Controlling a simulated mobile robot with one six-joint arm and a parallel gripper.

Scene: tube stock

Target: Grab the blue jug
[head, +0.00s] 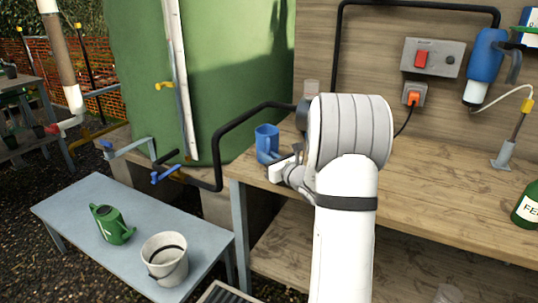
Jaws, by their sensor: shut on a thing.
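The blue jug (266,139) is upright at the left end of the wooden workbench, just left of my white arm. My gripper (279,164) is at the jug's lower right side and is shut on it. The fingertips and the exact grip point are partly hidden by the gripper body. From this view I cannot tell whether the jug rests on the bench or is slightly above it.
The wooden bench (440,188) is mostly clear to the right, with a green bottle (528,207) at its edge. A black pipe (233,122) passes left of the jug. A low grey table (75,207) holds a green watering can (112,225) and a bucket (165,262).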

